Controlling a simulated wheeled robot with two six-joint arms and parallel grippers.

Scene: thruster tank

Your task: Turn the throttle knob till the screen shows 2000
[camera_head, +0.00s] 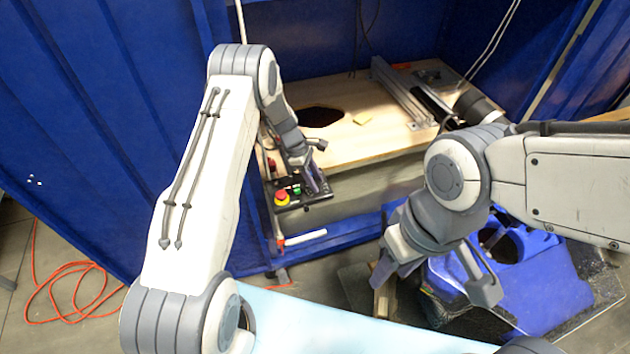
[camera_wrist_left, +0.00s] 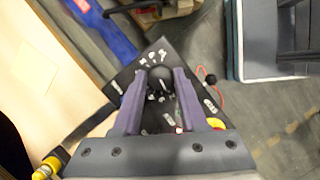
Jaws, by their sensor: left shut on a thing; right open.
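The throttle knob (camera_wrist_left: 160,78) is a round black knob on a dark control panel with white markings. In the left wrist view it sits between the two fingertips of my left gripper (camera_wrist_left: 158,84), which is shut on it. In the head view my left gripper (camera_head: 315,182) is at the control panel (camera_head: 305,199), and the knob is hidden there. No screen with a readable number shows in either view.
The panel carries a red and yellow emergency stop (camera_head: 282,197) and a green button (camera_head: 296,189). Behind it is a wooden board (camera_head: 365,145) with a dark hole and metal rails. Blue walls (camera_head: 80,120) stand around. An orange cable (camera_head: 75,290) lies on the floor.

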